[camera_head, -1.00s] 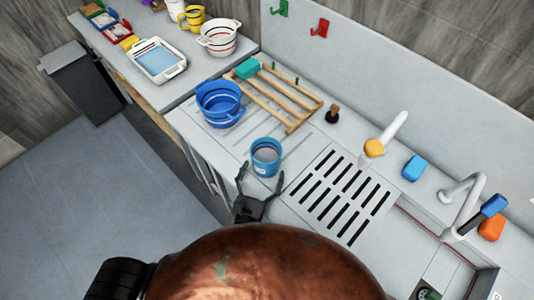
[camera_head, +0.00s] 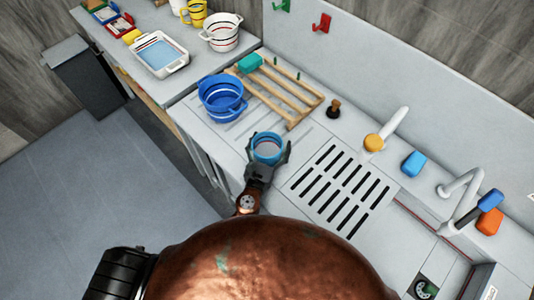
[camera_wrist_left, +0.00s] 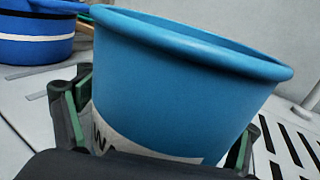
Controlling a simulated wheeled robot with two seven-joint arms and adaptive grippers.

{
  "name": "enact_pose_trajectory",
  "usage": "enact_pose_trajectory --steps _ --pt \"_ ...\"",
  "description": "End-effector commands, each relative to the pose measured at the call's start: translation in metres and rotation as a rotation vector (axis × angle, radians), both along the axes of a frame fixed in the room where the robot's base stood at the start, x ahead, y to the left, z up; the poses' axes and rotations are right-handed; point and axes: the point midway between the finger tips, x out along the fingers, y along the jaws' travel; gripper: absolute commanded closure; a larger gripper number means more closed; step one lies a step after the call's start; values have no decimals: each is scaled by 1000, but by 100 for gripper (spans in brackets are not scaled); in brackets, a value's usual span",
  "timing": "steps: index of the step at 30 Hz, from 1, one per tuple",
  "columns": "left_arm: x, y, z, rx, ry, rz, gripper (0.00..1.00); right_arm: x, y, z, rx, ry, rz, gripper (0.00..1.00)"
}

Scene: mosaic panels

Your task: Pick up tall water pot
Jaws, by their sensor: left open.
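The tall water pot, a light blue cup-shaped pot (camera_head: 267,148) with a white label, stands upright on the counter between the blue strainer pots and the slotted drain. In the left wrist view the pot (camera_wrist_left: 180,85) fills the middle, its label partly hidden by the gripper. My left gripper (camera_head: 268,154) is open, with one finger on each side of the pot. In the wrist view a finger shows left of the pot and another at its lower right; whether they touch it I cannot tell. My right gripper is not in view.
Blue handled pots (camera_head: 222,97) stand close behind on the left, beside a wooden rack (camera_head: 285,85) with a teal sponge (camera_head: 249,63). The slotted drain (camera_head: 340,190) lies to the right. A faucet (camera_head: 460,205) and a blue sponge (camera_head: 414,163) are further right.

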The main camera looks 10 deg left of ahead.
Motion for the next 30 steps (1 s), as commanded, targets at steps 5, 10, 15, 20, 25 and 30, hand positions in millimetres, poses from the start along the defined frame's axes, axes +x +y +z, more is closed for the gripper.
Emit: enact_pose_trajectory --steps 5,10,15,20,25,30 --pt "0 0 0 0 0 0 21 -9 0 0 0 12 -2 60" --pt "0 0 0 0 0 0 33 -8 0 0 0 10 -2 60" --pt "0 0 0 0 0 0 44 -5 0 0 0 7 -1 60" --pt "0 0 0 0 0 0 55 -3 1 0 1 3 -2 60" --pt "0 0 0 0 0 1 67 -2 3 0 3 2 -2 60" --pt "0 0 0 0 0 1 79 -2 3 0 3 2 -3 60"
